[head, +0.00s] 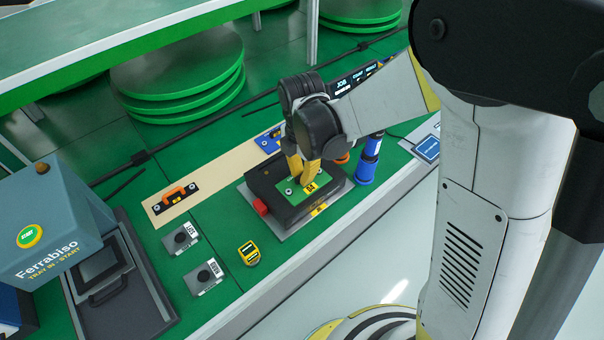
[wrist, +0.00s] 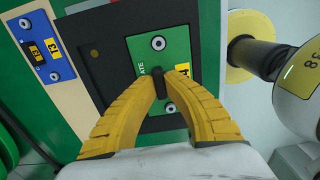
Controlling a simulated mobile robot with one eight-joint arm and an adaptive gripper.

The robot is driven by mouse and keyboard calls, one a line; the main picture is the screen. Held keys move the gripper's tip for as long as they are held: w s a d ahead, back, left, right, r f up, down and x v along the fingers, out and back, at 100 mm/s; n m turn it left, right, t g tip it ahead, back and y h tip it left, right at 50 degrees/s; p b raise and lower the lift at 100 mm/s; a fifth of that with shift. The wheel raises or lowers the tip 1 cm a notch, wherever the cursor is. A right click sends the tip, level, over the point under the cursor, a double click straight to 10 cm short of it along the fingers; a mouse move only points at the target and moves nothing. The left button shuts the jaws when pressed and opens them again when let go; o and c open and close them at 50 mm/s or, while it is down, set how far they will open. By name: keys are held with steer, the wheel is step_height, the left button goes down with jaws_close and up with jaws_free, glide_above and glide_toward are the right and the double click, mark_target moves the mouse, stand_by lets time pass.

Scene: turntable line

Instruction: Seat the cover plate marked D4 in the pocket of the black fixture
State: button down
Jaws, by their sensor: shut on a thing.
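My gripper (head: 302,179) is shut on the dark grip of a green cover plate (head: 292,199). In the wrist view its yellow fingers (wrist: 165,76) meet at this grip, mid-plate. The green plate (wrist: 143,47) has a round metal fitting towards each end and a yellow tag, partly hidden by a finger; I cannot read its marking in full. The plate is over the black fixture (head: 262,181), which also shows in the wrist view (wrist: 95,50). I cannot tell whether the plate lies in the pocket or just above it. The pocket is mostly covered.
A red knob (head: 260,207) sticks out of the fixture's left side. A blue plate (head: 266,138) and a black plate with an orange handle (head: 178,198) lie on a beige strip (head: 215,168). A blue cylinder (head: 366,168) stands right of the fixture. A yellow device (head: 249,253) lies in front.

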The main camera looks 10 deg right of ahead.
steer(key=c, duration=1.1)
jaws_free()
steer(key=shift+o, duration=0.2)
steer(key=shift+r+p, duration=2.8)
steer(key=shift+r, duration=1)
steer(key=shift+d, duration=0.1)
